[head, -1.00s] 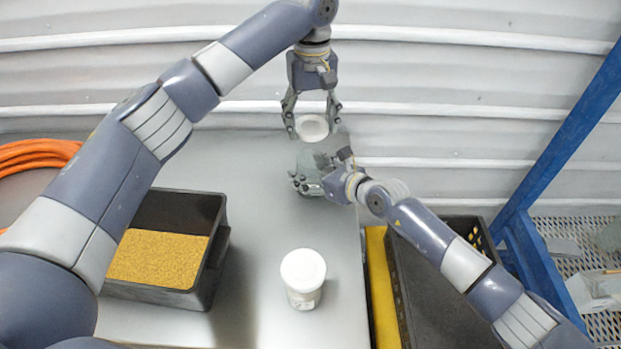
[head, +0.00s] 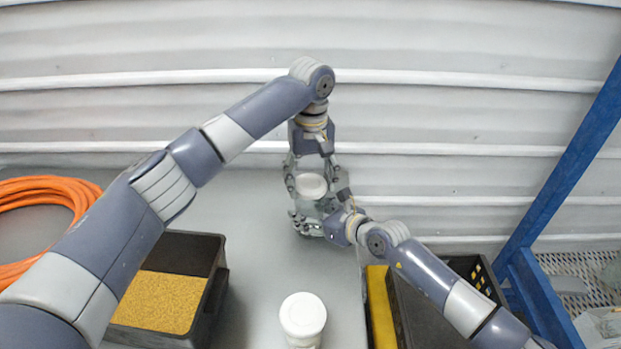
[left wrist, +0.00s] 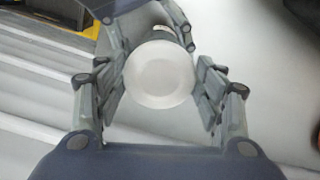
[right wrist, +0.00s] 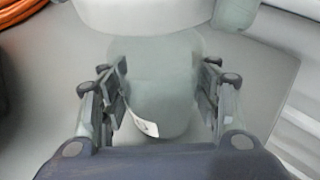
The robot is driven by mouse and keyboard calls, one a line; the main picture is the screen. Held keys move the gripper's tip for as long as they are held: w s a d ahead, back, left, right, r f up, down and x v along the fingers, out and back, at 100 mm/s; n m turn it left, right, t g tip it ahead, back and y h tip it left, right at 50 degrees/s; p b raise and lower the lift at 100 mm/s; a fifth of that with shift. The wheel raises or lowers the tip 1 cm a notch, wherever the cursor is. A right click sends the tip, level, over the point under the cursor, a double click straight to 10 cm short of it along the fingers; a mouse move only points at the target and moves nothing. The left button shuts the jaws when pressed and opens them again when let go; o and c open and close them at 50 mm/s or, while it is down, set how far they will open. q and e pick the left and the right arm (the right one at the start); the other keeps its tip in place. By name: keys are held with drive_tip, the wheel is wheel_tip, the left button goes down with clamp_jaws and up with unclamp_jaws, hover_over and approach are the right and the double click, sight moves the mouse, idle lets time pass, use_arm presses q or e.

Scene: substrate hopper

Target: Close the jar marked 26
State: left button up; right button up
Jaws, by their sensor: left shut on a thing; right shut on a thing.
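My left gripper (head: 311,182) is shut on a round white lid (head: 311,186), pointing down with a finger on each side; the lid also shows in the left wrist view (left wrist: 160,74). My right gripper (head: 318,222) is shut on a translucent grey-green jar, seen upright in the right wrist view (right wrist: 165,85) with a small white tag (right wrist: 143,127) hanging on it. The lid (right wrist: 145,14) is over the jar's top; I cannot tell whether it is seated. No number is readable on the jar.
A second jar with a white lid (head: 303,316) stands at the table's front. A black bin (head: 212,290) of yellow grain and an orange hose (head: 45,185) are at the left. A black crate (head: 400,310) and blue frame (head: 560,180) are at the right.

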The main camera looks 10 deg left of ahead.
sight(310, 215)
use_arm(q)
drive_tip(key=shift+f, duration=0.85)
drive_tip(key=shift+f, duration=0.6)
